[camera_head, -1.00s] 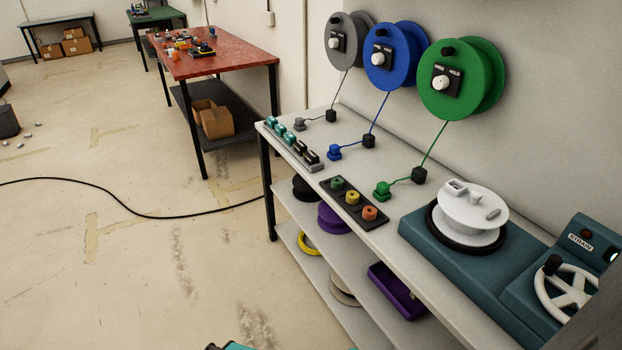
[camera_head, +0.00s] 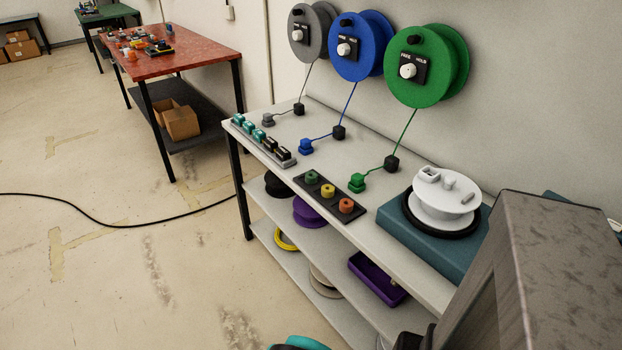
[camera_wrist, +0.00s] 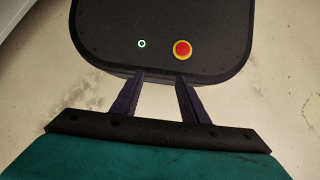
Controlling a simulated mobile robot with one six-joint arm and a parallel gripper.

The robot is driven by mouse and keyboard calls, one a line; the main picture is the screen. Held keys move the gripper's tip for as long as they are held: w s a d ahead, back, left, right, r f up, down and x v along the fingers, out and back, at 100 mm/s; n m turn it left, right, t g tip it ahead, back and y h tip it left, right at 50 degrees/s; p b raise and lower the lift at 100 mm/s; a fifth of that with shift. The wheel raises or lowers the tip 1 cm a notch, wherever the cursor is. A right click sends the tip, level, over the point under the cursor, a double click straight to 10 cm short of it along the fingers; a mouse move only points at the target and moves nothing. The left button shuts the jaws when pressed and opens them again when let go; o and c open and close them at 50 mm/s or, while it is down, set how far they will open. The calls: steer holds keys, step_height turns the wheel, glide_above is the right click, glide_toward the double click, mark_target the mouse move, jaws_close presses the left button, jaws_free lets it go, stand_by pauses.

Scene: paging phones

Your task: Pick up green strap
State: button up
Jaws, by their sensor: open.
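The green strap (camera_head: 404,139) is a thin green line. It runs down from the green reel (camera_head: 413,69) on the wall to a small black block (camera_head: 392,163) on the shelf top. From there it runs left to a green end piece (camera_head: 357,182) lying on the top. My gripper (camera_wrist: 161,78) shows in the wrist view with two dark fingers apart and nothing between them. It points down over a black rounded body and the floor, away from the strap. The strap is not in the wrist view.
Blue (camera_head: 357,47) and grey (camera_head: 308,34) reels hang to the left with their own lines. A tray of coloured knobs (camera_head: 325,201) lies left of the green end piece. A white spool (camera_head: 443,202) stands on a teal box to the right. My grey arm part covers the lower right.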

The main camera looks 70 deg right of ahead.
steer(key=shift+o, duration=1.1)
steer(key=shift+w+d+r, duration=0.1)
steer(key=shift+w, duration=0.1)
steer(key=w+d+r+n+t+p, duration=0.1)
steer(key=w+d+r+n+p, duration=0.15)
steer(key=w+d+r, duration=0.5)
steer(key=w+d+r+n+t+h+p, duration=0.1)
steer(key=w+d+r+p, duration=0.25)
steer(key=d+r, duration=0.75)
steer(key=w+d+r+n+t+p, duration=0.15)
steer(key=w+d+r, duration=0.45)
steer(key=d, duration=0.7)
steer(key=s+d+r+n+h+p, duration=0.1)
steer(key=s+d+r+p, duration=0.15)
steer(key=d+r, duration=0.65)
steer(key=s+d+r+n+p, duration=0.1)
steer(key=s+d+r, duration=0.2)
steer(key=d+r, duration=0.65)
steer(key=s+d+r+p, duration=0.1)
steer(key=s+d+r, duration=0.4)
steer(key=r, duration=0.3)
steer(key=s+d+r+n+g+h+p, duration=0.1)
steer(key=s+d+r, duration=0.5)
steer(key=d+r, duration=0.1)
steer(key=shift+s+d+r+n+p, duration=0.15)
steer(key=shift+d+r+n+p, duration=0.15)
steer(key=shift+d+r, duration=0.1)
steer(key=shift+f, duration=0.15)
